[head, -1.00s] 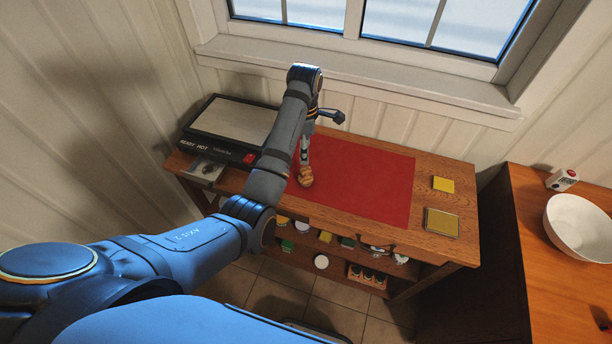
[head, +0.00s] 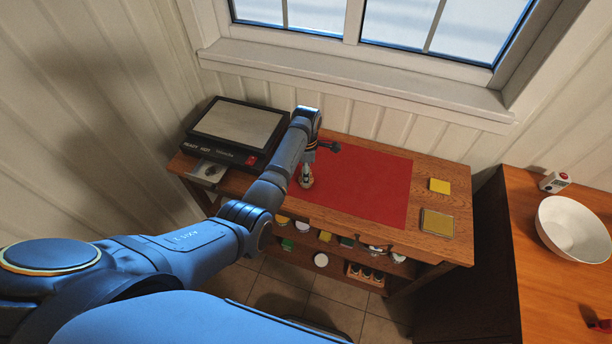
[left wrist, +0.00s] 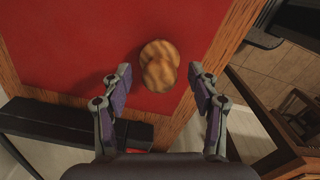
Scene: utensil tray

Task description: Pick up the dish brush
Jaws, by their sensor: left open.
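The dish brush, a tan, wooden-looking piece with two rounded parts (left wrist: 158,68), stands out against the red mat (left wrist: 70,50) near its edge in the left wrist view. My left gripper (left wrist: 159,80) is open, with one finger on each side of the brush and visible gaps between. In the head view my left gripper (head: 306,180) points down over the front left part of the red mat (head: 370,190), and it and the arm mostly hide the brush there. My right gripper is in neither view.
A black hot plate (head: 237,132) stands left of the mat. A yellow sponge (head: 439,186) and a square yellowish dish (head: 436,222) lie to the right. A white bowl (head: 575,230) and a timer (head: 556,181) stand on the right counter. A shelf below holds several small items.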

